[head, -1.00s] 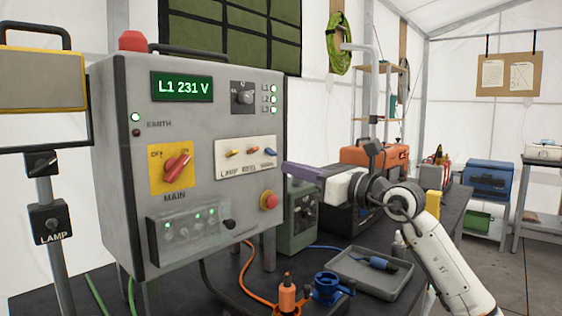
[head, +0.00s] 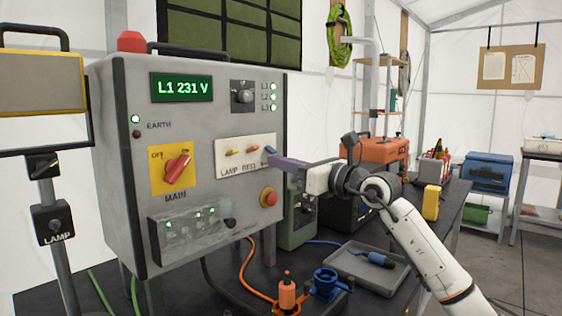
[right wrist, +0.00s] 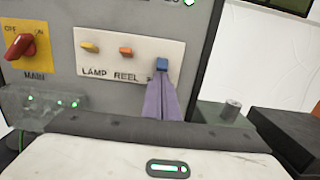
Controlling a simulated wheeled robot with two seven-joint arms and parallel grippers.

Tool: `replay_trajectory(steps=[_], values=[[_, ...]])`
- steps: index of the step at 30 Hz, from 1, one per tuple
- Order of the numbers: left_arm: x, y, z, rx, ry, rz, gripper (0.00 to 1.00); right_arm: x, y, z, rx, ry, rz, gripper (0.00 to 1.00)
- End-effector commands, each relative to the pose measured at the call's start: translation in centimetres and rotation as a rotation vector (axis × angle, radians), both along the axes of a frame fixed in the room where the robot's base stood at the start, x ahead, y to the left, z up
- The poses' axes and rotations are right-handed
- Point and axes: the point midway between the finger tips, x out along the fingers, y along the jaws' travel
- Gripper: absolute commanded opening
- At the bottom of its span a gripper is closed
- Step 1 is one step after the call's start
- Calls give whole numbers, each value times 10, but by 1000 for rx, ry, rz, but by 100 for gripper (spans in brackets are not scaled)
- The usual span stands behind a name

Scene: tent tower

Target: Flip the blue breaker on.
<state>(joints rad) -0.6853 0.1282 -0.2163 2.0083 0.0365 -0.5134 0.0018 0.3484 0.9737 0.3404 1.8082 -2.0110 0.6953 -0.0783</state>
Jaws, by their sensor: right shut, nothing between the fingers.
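The blue breaker (head: 270,150) is a small blue lever at the right end of a white breaker plate (head: 233,165) on the grey power cabinet. In the right wrist view the blue lever (right wrist: 162,64) shows just above my fingertips. My right gripper (head: 274,163) is shut and empty, its purple fingers pointing left at the cabinet front, with the tips at or just below the lever. I cannot tell whether they touch it. The fingers (right wrist: 161,88) hide part of the label under the lever. My left gripper is not in view.
Yellow and orange levers sit left on the same plate. A red MAIN switch (head: 177,169) and a red stop button (head: 268,197) are nearby. A clear cover (head: 190,235) juts out below.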

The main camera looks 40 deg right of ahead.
Motion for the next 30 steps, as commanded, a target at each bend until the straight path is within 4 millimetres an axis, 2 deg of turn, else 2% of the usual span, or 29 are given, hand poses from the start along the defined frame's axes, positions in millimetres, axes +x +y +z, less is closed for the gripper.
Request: replay_trajectory(steps=[1,14,30], values=[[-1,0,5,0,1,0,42,0,0,4,-3,12,0,0],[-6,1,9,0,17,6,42,-1,0,6,-7,76,0,0],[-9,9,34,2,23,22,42,-3,-1,19,-21,229,-2,0]])
